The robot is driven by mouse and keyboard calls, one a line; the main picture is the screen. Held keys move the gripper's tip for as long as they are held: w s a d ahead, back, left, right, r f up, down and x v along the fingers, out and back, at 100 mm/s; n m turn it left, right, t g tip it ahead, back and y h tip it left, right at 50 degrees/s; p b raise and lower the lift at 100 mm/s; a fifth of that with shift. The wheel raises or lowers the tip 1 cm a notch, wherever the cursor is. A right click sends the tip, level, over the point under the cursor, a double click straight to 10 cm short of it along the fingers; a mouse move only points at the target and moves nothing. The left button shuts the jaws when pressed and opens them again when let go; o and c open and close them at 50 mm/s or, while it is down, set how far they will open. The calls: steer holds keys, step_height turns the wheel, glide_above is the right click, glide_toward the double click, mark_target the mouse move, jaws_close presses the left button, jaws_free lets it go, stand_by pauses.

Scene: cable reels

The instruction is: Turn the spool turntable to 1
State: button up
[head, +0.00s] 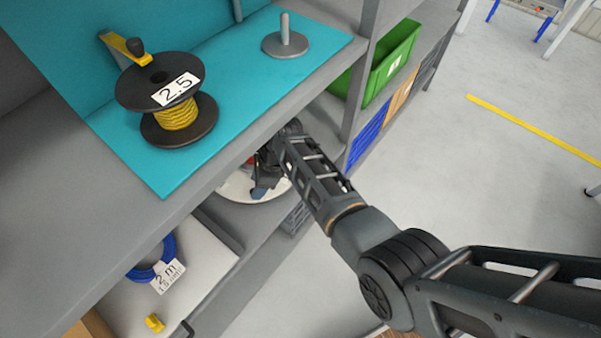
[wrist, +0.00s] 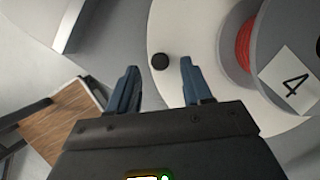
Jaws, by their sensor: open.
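The spool turntable is a pale round disc; in the head view part of its rim (head: 236,190) shows under the teal-topped shelf, mostly hidden by the shelf and my arm. In the wrist view its pale surface (wrist: 170,30) fills the middle, with a dark round knob (wrist: 160,61) near its edge. A grey spool with red cable (wrist: 245,45) and a label "4" (wrist: 291,84) stands on it at the right. My gripper (wrist: 158,75) is open, its two blue fingers apart with the knob seen between and just beyond their tips. Whether the fingers touch the knob I cannot tell. No "1" label is visible.
A black reel of yellow cable marked 2.5 (head: 165,95) and a grey spindle (head: 285,40) stand on the teal mat (head: 235,75) above. A green bin (head: 395,62) is at the right. A blue coil (head: 155,262) lies lower left. Open floor lies right.

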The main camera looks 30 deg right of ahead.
steer(key=shift+v, duration=1.1)
steer(key=s+d, duration=0.4)
steer(key=d, duration=0.7)
steer(key=shift+b, duration=0.4)
steer(key=shift+d+f, duration=0.1)
steer(key=shift+d, duration=0.05)
steer(key=s+d+f+n+t+h, duration=0.2)
steer(key=s+d+n, duration=0.1)
steer(key=s, duration=0.3)
steer(key=s+d+f+n+t+h, duration=0.1)
steer(key=s+d+f+n, duration=0.15)
steer(key=s, duration=0.35)
steer(key=s+d+r+n+t+h, duration=0.1)
steer(key=s+r+n+t+h, duration=0.3)
steer(key=s, duration=0.7)
steer(key=s+a+r+n+t+y, duration=0.1)
steer(key=s+r+n, duration=0.3)
steer(key=r, duration=0.5)
steer(key=s+a+r+n+t, duration=0.3)
steer(key=s+r, duration=0.3)
steer(key=r, duration=0.4)
steer(key=s+a+r+n+t+y, duration=0.1)
steer(key=s+r+n+t, duration=0.1)
steer(key=s+r+n, duration=0.3)
step_height(320, 180, up, 4)
steer(key=shift+s+a+r+t+y, duration=0.3)
steer(key=shift+s+a, duration=0.1)
steer(key=shift+s, duration=0.15)
